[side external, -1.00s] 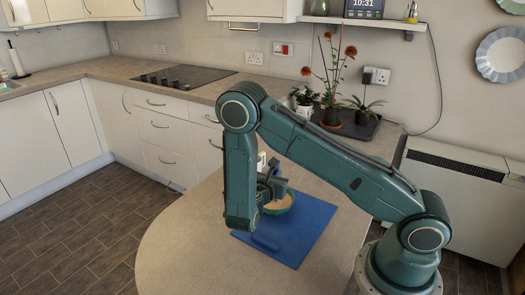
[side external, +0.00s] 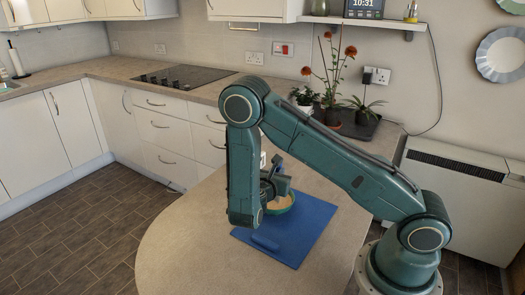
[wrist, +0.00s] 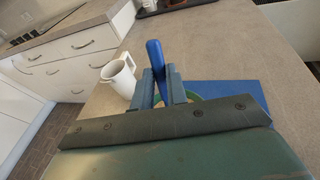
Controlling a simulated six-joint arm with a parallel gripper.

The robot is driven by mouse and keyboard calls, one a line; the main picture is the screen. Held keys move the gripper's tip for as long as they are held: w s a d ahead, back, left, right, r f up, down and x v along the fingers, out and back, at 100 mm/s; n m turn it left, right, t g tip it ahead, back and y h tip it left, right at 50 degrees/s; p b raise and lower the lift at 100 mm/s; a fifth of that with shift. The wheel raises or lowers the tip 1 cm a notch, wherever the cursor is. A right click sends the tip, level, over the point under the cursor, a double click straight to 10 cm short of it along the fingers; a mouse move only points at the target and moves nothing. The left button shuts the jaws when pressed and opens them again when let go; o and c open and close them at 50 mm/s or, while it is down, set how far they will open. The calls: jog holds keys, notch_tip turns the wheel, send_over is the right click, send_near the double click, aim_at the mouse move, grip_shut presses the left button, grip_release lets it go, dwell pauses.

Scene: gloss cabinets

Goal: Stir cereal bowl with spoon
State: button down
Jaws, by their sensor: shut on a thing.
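The cereal bowl (side external: 284,203) is green with tan contents and stands on a blue mat (side external: 313,226). In the wrist view only a strip of the bowl's green rim (wrist: 193,96) shows behind my gripper. My gripper (side external: 272,185) is over the bowl, partly hidden by my arm in the side view. In the wrist view my gripper (wrist: 161,90) is shut on the spoon (wrist: 155,56), whose blue handle stands up steeply between the fingers. The spoon's lower end is hidden, so I cannot tell how deep it is in the cereal.
A white mug (wrist: 118,76) stands on the table to the left of my gripper. A blue object (side external: 265,242) lies on the mat near its front left edge. Potted plants (side external: 332,115) stand on a dark tray at the back. The rounded table front is clear.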

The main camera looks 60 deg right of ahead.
notch_tip(320, 180, up, 7)
jog(key=shift+f, duration=0.15)
dwell(0.6)
dwell(0.9)
